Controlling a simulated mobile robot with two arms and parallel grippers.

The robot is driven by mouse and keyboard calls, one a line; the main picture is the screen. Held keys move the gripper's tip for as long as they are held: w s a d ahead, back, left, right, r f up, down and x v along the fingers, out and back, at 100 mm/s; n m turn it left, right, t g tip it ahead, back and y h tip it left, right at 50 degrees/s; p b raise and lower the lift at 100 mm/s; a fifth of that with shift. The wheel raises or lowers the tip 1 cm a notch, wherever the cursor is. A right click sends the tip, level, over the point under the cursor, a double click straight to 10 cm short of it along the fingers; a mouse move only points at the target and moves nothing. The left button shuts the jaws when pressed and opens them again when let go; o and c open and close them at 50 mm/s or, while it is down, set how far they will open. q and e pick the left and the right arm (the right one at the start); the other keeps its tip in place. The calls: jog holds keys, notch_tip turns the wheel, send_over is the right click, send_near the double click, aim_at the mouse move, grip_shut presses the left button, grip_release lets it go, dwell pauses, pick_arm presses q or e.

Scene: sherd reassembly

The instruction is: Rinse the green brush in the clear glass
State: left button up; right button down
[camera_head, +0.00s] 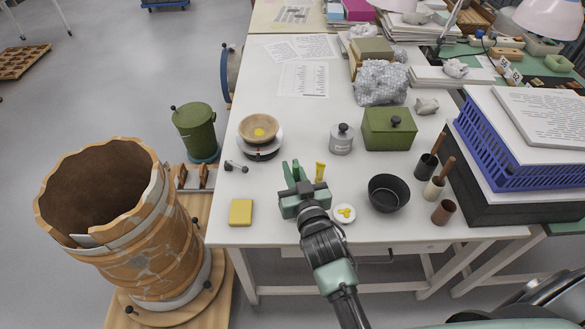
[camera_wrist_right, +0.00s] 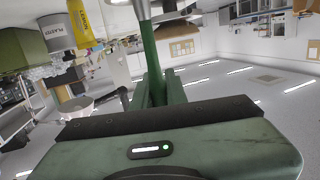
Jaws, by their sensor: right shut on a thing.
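My right gripper (camera_head: 293,167) is over the front middle of the white table, its green fingers close together. It is shut on a slim green thing with a silvery end that looks like the green brush (camera_wrist_right: 150,58); the fingers partly hide it in the right wrist view. In the head view I cannot tell the brush apart from the green fingers. I cannot make out a clear glass in either view. My left gripper is not in view.
Near the gripper are a yellow tube (camera_head: 320,171), a white dish with yellow pieces (camera_head: 343,222), a black bowl (camera_head: 388,196) and a yellow sponge (camera_head: 240,212). A grey canister (camera_head: 342,143) and a green box (camera_head: 389,132) stand behind.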

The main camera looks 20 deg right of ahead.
notch_tip(320, 180, up, 8)
jog(key=p, duration=0.7)
jog(key=shift+w, duration=0.45)
dwell(0.5)
